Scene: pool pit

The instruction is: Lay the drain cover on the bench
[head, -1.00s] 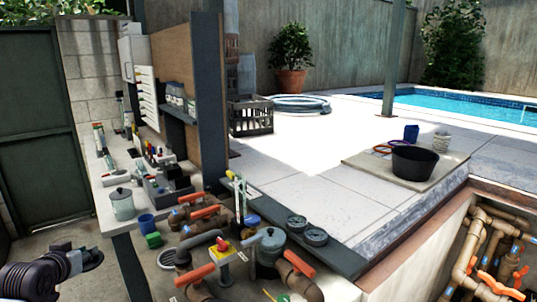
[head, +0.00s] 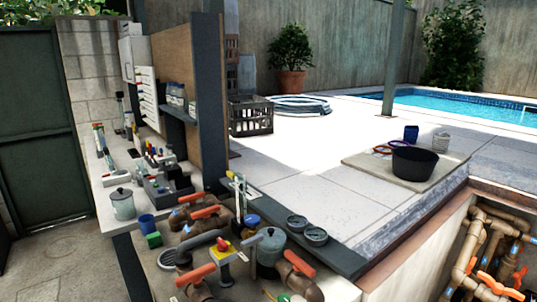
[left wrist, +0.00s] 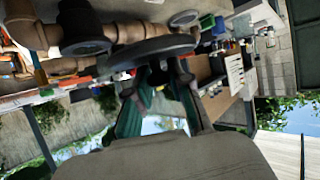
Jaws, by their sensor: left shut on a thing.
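My left gripper (left wrist: 157,76) is shut on a dark, round, flat disc (left wrist: 150,50), which appears to be the drain cover. It shows nearly edge-on in the left wrist view, and its face is mostly hidden. The left gripper is outside the head view. The pale bench (head: 99,192) stands along the left wall in the head view, with many items on it. My right gripper is not in view.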

